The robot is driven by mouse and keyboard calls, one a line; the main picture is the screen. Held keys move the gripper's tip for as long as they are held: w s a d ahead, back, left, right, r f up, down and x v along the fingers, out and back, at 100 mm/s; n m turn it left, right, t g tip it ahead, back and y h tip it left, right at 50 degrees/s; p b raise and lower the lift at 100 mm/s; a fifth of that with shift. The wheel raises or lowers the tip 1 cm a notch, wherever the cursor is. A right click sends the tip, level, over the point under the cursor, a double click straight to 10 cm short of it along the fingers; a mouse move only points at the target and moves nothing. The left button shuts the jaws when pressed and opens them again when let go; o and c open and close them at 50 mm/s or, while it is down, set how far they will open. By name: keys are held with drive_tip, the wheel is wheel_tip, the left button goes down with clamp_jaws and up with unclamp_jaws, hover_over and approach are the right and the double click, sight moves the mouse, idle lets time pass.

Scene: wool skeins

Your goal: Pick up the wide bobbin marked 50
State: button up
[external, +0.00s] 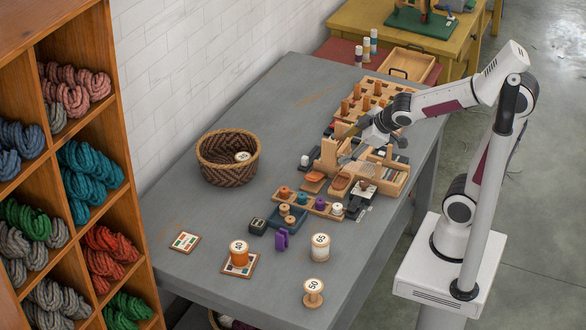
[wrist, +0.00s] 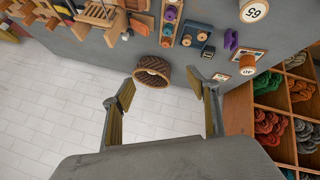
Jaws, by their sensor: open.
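A pale wooden bobbin (external: 313,297) with a wide round top stands near the table's front edge in the external view. Its top mark looks like 50. Left and behind it is a taller white bobbin (external: 320,250), whose top reads 65 in the wrist view (wrist: 254,10). An orange-wound bobbin (external: 239,257) stands on a small card; it also shows in the wrist view (wrist: 248,64). Another round-topped bobbin (external: 242,156) lies in the basket, its mark too small to read. My gripper (wrist: 163,90) is open and empty, above the far part of the table, away from these bobbins.
A woven basket (external: 226,172) stands by the white wall. Wooden racks and holders with small spools (external: 318,206) fill the table's right side. A purple clip (external: 282,240) and a dark box (external: 258,226) lie mid-table. Wool shelves (external: 136,240) border the left.

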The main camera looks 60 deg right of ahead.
drive_tip(key=w+a+f+n+t+y, duration=0.1)
drive_tip(key=w+a+f+n, duration=0.1)
drive_tip(key=w+f+n, duration=0.15)
drive_tip(key=w+a+f+n+y, duration=0.2)
drive_tip(key=w+a+f, duration=0.1)
drive_tip(key=w, duration=0.2)
drive_tip(key=n+g+y, duration=0.8)
drive_tip(key=g+y, duration=0.1)
drive_tip(key=y, duration=0.4)
approach(314, 287)
drive_tip(key=shift+w+a+f, duration=0.5)
drive_tip(key=shift+w+a, duration=0.05)
drive_tip(key=shift+w, duration=0.05)
drive_tip(key=shift+s+a+r, duration=0.15)
drive_tip(key=shift+s+a, duration=0.05)
drive_tip(key=shift+s, duration=0.4)
drive_tip(key=shift+x, duration=1.3)
